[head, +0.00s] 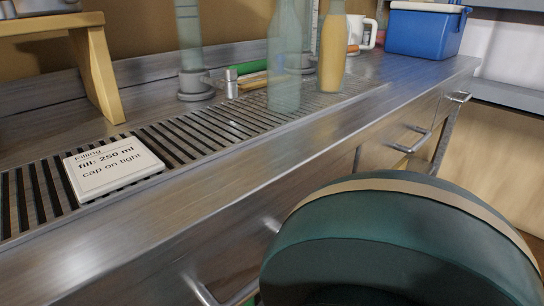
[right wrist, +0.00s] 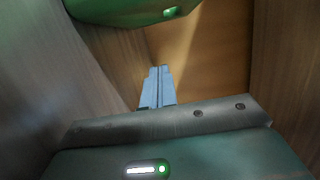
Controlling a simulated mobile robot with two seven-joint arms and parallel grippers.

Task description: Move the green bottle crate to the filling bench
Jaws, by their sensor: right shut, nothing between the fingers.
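The green bottle crate cannot be made out for sure in either view. A green rounded shape (right wrist: 150,8) with a small bright green slot is cut off at the top of the right wrist view; I cannot tell what it is. The filling bench (head: 200,205) is a metal counter running across the head view, with a slotted drain grate. My right gripper (right wrist: 160,70) shows in the right wrist view, its pale blue-grey fingers together and empty. Neither gripper shows in the head view, where a dark green part of mine hides the lower right.
A white filling card (head: 112,167) lies on the grate. A clear bottle (head: 284,60) and an orange-filled bottle (head: 332,55) stand farther right. A blue cooler box (head: 424,32) is at the far end. A wooden stand (head: 97,75) is at left. Drawer handles (head: 410,140) stick out in front.

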